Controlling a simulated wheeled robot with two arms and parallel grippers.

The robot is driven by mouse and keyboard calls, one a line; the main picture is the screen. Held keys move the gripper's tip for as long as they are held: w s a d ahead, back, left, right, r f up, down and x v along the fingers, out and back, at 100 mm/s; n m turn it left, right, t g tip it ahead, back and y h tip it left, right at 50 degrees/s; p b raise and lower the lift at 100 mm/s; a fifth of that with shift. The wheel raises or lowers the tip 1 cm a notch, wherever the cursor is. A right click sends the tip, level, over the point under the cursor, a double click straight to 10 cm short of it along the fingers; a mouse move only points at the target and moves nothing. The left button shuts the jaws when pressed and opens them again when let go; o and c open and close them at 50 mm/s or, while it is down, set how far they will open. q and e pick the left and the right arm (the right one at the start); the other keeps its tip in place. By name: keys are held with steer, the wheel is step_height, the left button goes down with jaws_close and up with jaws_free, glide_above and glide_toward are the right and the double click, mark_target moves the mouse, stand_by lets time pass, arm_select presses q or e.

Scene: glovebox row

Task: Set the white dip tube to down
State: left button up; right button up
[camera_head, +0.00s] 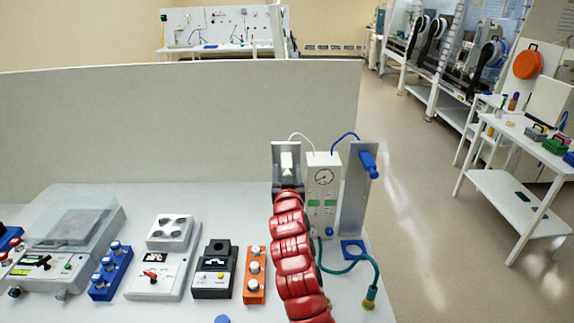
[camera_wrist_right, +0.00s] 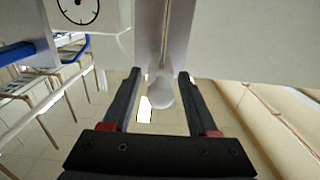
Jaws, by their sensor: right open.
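The white dip tube (camera_head: 286,161) is a white piece on the slotted grey post (camera_head: 279,151) at the left of the gauge unit. It sits near the top of the post. In the right wrist view its rounded white end (camera_wrist_right: 161,94) lies between my fingers, with visible gaps on both sides. My right gripper (camera_wrist_right: 159,75) is open there. In the head view my right gripper (camera_head: 287,187) is just in front of the post, below the white piece, at the end of my red arm. The arm hides the lower part of the post. My left gripper is not in view.
Right of the post stand a white gauge unit (camera_head: 323,196) and another grey post (camera_head: 353,205) with a blue handle (camera_head: 370,164). A green hose (camera_head: 349,262) lies on the table. An orange block (camera_head: 254,275) and several devices stand at the left.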

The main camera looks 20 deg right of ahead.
steer(key=shift+w+d, duration=0.1)
steer(key=shift+w, duration=0.35)
jaws_close()
stand_by(1.2)
